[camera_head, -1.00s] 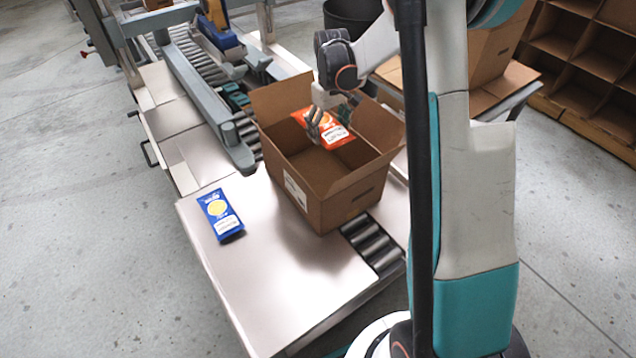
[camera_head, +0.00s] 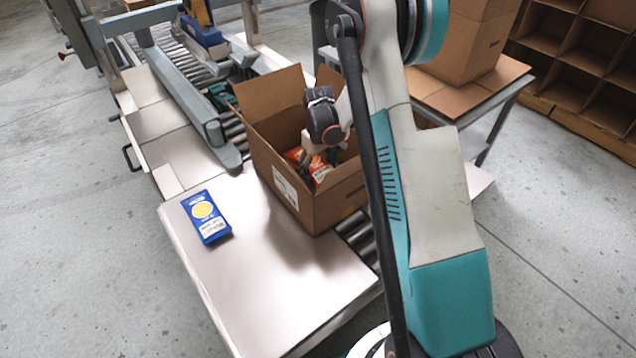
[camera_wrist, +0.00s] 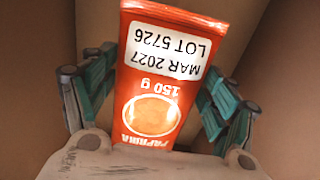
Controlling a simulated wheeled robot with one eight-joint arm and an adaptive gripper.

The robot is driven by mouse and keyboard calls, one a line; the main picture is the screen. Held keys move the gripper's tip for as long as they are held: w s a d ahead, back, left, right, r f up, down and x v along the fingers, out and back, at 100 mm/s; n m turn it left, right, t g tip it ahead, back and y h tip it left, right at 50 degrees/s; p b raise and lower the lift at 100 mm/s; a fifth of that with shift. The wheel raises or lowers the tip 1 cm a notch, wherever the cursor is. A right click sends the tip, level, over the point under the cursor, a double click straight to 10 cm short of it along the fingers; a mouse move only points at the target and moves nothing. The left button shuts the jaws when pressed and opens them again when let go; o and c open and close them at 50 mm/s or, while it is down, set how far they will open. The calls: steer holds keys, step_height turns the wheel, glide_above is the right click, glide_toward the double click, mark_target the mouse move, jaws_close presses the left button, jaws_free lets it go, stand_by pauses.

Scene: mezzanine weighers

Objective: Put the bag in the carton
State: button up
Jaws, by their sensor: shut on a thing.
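An orange-red paprika bag (camera_wrist: 152,88) with a white label reading MAR 2027 LOT 5726 is held between the fingers of my gripper (camera_wrist: 155,100) in the wrist view. In the head view the bag (camera_head: 320,172) shows partly, below my gripper (camera_head: 314,160), inside the open carton (camera_head: 312,206). The carton is brown cardboard with its flaps up and stands on the conveyor rollers. Brown cardboard walls surround the bag in the wrist view. My wrist and the carton walls hide the bag's lower end, and I cannot tell whether it touches the carton floor.
A blue bag (camera_head: 207,216) lies on the steel table (camera_head: 250,275) left of the carton. A guide rail (camera_head: 180,95) runs behind the table. Another carton (camera_head: 465,40) stands on a side table at the right, before cardboard shelving (camera_head: 585,60).

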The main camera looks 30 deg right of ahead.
steer(key=shift+f+b, duration=0.85)
steer(key=shift+f, duration=1.7)
steer(key=shift+f, duration=0.1)
steer(key=o, duration=1.2)
steer(key=shift+c, duration=0.2)
